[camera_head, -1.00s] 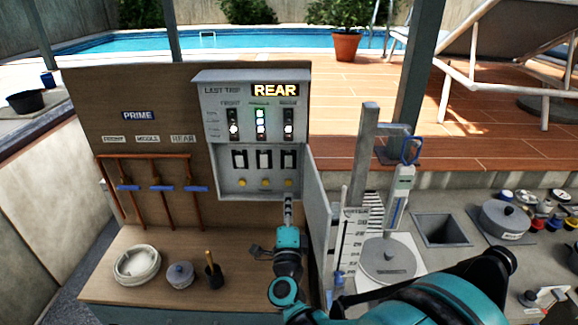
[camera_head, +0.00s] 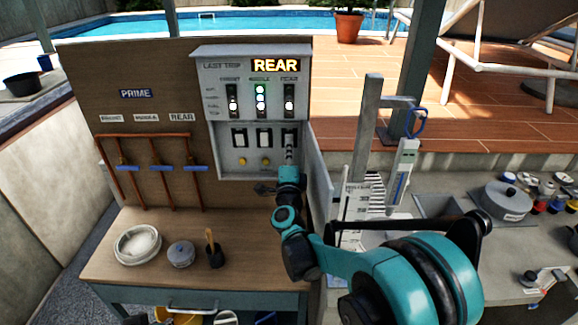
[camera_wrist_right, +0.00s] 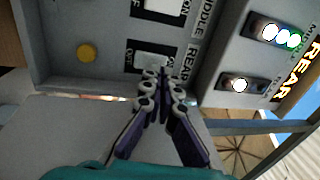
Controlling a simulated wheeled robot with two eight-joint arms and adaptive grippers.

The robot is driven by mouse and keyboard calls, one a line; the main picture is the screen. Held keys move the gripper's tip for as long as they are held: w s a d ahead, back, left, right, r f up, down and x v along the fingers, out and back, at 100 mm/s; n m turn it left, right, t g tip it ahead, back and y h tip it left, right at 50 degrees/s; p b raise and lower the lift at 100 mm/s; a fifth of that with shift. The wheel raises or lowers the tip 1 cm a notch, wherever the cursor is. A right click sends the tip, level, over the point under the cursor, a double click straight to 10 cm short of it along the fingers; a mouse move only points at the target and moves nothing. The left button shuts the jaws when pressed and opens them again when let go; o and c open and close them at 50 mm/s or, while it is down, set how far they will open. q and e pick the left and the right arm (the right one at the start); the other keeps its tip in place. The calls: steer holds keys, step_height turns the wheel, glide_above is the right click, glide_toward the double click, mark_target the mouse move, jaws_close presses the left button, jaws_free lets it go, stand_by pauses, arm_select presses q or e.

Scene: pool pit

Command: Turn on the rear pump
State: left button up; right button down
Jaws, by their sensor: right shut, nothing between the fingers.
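The grey control panel (camera_head: 252,110) has a lit REAR display (camera_head: 276,65) beside the words LAST TRIP. Below are light columns and three rocker switches for front, middle and rear. The rear switch (camera_head: 290,136) is the rightmost. In the wrist view the rear switch (camera_wrist_right: 150,62) is white in a black plate marked OFF and partly hidden behind my fingertips. My right gripper (camera_head: 289,152) is shut and empty, its tips at this switch; I cannot tell whether they touch. The wrist view shows the closed fingers (camera_wrist_right: 162,80). My left gripper is out of view.
Yellow buttons (camera_head: 239,161) sit below the switches. The panel's open door (camera_head: 318,175) stands close right of my right gripper. Copper pipes with blue valve handles (camera_head: 160,168) are on the board at left. A measuring gauge (camera_head: 402,175) stands at right.

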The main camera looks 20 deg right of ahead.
mark_target(289, 136)
steer(key=shift+x, duration=1.1)
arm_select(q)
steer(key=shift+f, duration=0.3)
arm_select(e)
steer(key=shift+w+d+r, duration=0.15)
steer(key=shift+w+r, duration=0.3)
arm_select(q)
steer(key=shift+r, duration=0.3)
arm_select(e)
steer(key=shift+f, duration=0.1)
steer(key=shift+s, duration=0.2)
